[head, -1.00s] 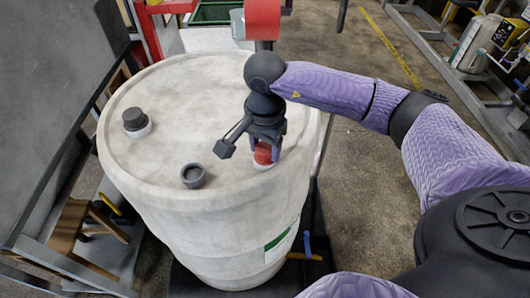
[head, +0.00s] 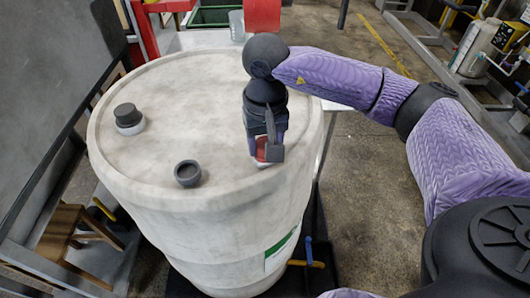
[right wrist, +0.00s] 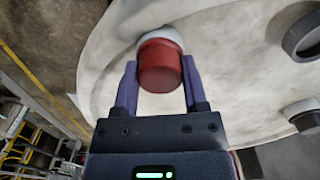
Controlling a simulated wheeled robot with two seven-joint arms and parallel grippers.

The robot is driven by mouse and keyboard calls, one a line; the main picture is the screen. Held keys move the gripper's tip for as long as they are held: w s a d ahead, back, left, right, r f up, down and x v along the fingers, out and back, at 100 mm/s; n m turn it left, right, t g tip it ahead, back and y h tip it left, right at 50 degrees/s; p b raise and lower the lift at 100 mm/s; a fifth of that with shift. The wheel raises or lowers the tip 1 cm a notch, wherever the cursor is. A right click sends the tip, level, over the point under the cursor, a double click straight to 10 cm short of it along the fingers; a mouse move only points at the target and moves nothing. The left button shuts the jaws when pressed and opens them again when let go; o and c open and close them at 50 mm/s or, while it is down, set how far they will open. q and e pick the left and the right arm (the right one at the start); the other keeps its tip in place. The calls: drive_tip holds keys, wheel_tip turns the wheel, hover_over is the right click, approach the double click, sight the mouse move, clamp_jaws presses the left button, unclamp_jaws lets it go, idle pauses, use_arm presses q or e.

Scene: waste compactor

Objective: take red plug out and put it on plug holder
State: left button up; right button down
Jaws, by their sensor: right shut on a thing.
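The red plug (head: 261,152) is at the right front of the white barrel's top (head: 200,95), mostly covered by my right gripper in the head view. My right gripper (head: 267,145) points down and is shut on the plug. In the right wrist view the red plug (right wrist: 160,66) sits between the two fingers of the gripper (right wrist: 160,84), with a white collar beyond it. I cannot tell whether the plug is loose from the collar. A dark, open round cup (head: 188,173) stands on the barrel's front edge, possibly the plug holder. My left gripper is out of view.
A dark grey plug on a white collar (head: 128,118) stands at the barrel's left. A red box-like thing (head: 262,16) is behind the barrel. A blue and yellow valve handle (head: 308,255) is low at the right. The barrel's middle is clear.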

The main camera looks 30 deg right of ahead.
drive_tip(key=shift+n, duration=0.5)
